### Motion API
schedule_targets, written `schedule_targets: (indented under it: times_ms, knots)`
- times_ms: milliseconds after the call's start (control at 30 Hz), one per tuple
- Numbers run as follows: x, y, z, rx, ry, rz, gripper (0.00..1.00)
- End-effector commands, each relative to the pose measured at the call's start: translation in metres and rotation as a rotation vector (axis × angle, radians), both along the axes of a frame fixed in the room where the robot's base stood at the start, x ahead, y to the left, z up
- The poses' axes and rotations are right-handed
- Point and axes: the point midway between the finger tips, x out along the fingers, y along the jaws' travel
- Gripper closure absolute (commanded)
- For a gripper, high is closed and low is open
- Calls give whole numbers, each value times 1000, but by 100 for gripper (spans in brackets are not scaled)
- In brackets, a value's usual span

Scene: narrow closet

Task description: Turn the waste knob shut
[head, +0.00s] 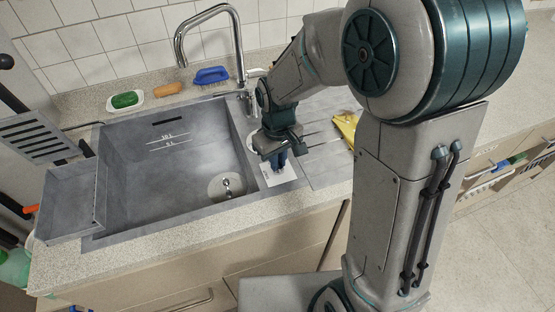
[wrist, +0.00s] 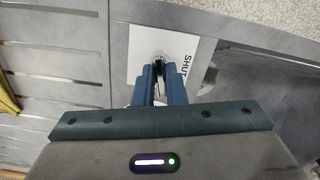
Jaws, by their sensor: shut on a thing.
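The waste knob (wrist: 158,68) is a small dark and metallic piece on a white label plate, mostly hidden between my fingertips. The label plate (wrist: 186,47) reads "SHUT" in the wrist view; in the head view the plate (head: 283,175) lies on the sink's right rim. My gripper (head: 277,160) points down over the plate, with its blue fingers closed on the knob. The wrist view also shows my gripper (wrist: 160,75) from above. The knob's pointing direction cannot be told. The sink basin (head: 165,190) is empty, with a drain (head: 226,186) at its lower right.
A tap (head: 212,35) stands behind the basin. A green sponge in a dish (head: 126,100), a brown piece (head: 167,90) and a blue brush (head: 211,75) lie along the back. A yellow cloth (head: 346,128) lies on the drainboard to the right. A grey tray (head: 68,200) sits at the basin's left.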

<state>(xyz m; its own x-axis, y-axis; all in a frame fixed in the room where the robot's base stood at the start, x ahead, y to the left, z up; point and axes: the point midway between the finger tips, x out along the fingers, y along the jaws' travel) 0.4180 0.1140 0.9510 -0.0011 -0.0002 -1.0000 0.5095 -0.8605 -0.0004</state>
Motion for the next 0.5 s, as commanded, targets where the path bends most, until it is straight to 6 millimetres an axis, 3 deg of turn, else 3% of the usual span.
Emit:
schedule_targets:
  times_ms: [500]
  knots:
    - [1, 0, 1, 1, -3, 490, 100]
